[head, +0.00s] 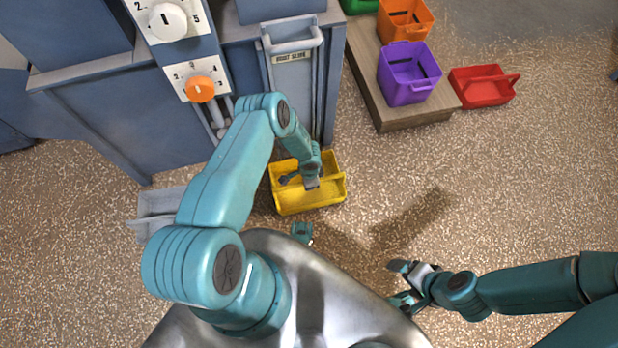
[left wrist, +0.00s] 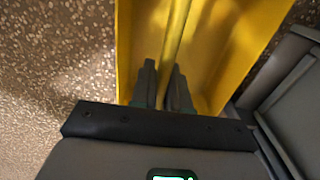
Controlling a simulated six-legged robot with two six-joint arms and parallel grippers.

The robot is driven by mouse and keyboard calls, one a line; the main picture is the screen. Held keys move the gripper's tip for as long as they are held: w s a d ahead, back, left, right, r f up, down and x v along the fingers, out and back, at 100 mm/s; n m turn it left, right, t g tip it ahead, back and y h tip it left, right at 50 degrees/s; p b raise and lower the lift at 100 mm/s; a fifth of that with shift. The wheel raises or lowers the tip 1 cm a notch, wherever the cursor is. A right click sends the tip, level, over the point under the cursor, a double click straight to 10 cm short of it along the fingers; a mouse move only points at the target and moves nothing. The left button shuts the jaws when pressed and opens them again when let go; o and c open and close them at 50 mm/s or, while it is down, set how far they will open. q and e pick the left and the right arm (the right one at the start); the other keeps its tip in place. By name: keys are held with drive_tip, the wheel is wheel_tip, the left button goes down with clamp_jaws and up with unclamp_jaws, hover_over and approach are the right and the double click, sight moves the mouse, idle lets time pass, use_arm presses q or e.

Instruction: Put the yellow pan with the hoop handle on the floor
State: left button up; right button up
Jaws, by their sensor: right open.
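The yellow pan (head: 318,204) is an open box with a hoop handle across it, in front of the slide in the head view. My left gripper (head: 311,183) reaches down into it from above. In the left wrist view the yellow pan (left wrist: 236,62) fills the middle, and the hoop handle (left wrist: 178,22) runs between the two close fingers of my left gripper (left wrist: 162,75), which is shut on it. I cannot tell whether the pan's underside touches the floor. My right gripper (head: 398,285) is open and empty above the floor at lower right.
The blue-grey machine with the slide (head: 291,75) and an orange knob (head: 201,89) stands behind the pan. A grey tray (head: 155,203) is at left. A wooden platform (head: 390,119) holds a purple bucket (head: 408,75); a red pan (head: 481,88) lies beside it. Floor (head: 500,190) at right is clear.

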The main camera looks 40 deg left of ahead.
use_arm(q)
drive_tip(key=o, duration=0.4)
drive_tip(key=shift+r, duration=0.2)
wheel_tip(320, 180, up, 12)
drive_tip(key=p, duration=0.6)
drive_tip(key=s+d+r+n+h, duration=0.1)
drive_tip(key=s+d+r+n, duration=0.2)
drive_tip(key=s+d+r, duration=0.2)
drive_tip(key=s+d+r+n+h, duration=0.1)
drive_tip(key=s+d+r+n, duration=0.2)
drive_tip(key=s+d+r, duration=0.1)
drive_tip(key=s+d+r+n+h, duration=0.2)
drive_tip(key=s+d+r+n, duration=0.2)
drive_tip(key=s+d+r, duration=0.1)
drive_tip(key=shift+s+d+r+b, duration=0.15)
drive_tip(key=shift+d+r, duration=0.05)
drive_tip(key=shift+r, duration=0.25)
drive_tip(key=shift+s+d+r+b, duration=0.15)
drive_tip(key=shift+d+r, duration=0.05)
drive_tip(key=shift+r, duration=0.2)
